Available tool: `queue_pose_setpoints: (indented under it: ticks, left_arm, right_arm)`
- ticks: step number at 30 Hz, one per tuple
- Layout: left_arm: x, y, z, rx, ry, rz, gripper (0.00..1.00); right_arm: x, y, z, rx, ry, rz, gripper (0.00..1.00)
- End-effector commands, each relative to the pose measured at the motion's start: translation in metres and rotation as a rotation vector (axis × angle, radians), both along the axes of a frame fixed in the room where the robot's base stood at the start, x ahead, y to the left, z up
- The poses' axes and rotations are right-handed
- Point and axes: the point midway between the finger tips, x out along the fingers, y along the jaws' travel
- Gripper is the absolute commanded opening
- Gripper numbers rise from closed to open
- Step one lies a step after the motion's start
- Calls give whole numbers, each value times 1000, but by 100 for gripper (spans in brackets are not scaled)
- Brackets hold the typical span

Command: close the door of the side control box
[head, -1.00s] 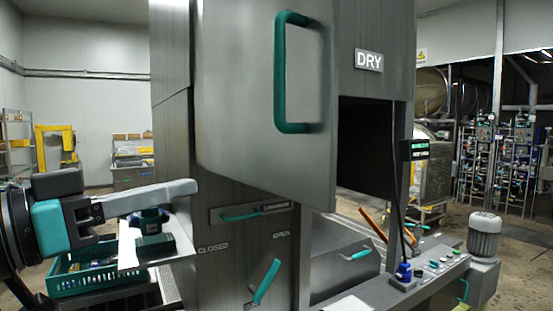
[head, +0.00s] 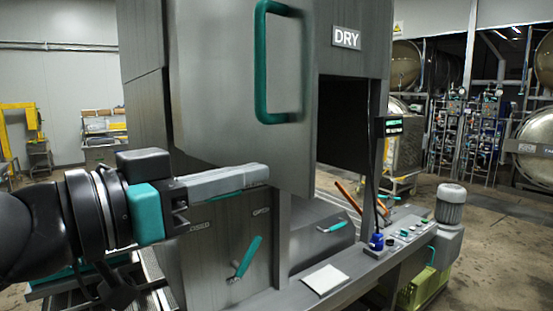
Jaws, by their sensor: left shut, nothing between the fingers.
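A tall grey cabinet carries a large grey door panel (head: 215,95) with a long teal handle (head: 262,65). A dark opening (head: 342,125) shows to the right of this panel, below a DRY sign. I cannot tell which part is the side control box. A lower front panel (head: 200,265) has a teal lever (head: 246,258) and small labels. My left gripper (head: 266,173) is shut and empty, reaching in from the left across the cabinet front, just below the large panel. Whether it touches the cabinet is unclear. My right gripper is out of view.
A ledge with buttons (head: 405,235), a blue knob (head: 376,241) and a white sheet (head: 325,280) runs along the lower right. A grey motor (head: 450,205) stands at its end. Open floor (head: 500,215) lies farther right.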

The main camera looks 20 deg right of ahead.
Motion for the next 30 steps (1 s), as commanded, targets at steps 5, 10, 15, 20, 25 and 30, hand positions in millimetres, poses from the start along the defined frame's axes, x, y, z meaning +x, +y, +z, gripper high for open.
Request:
queue_pose_setpoints:
  ticks: [5,10,15,20,25,30]
  left_arm:
    - [12,-25,2,0,0,-2,0]
    - [20,-39,1,0,-1,-1,0]
    - [24,-45,0,2,-1,1,0]
    - [24,-45,0,1,-2,1,0]
    - [24,-45,0,1,-2,1,0]
    - [25,-49,0,0,-1,11,0]
  right_arm:
    - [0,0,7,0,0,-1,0]
    - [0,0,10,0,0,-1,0]
    - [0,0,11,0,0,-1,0]
    - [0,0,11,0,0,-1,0]
    - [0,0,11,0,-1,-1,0]
    - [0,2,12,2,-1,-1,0]
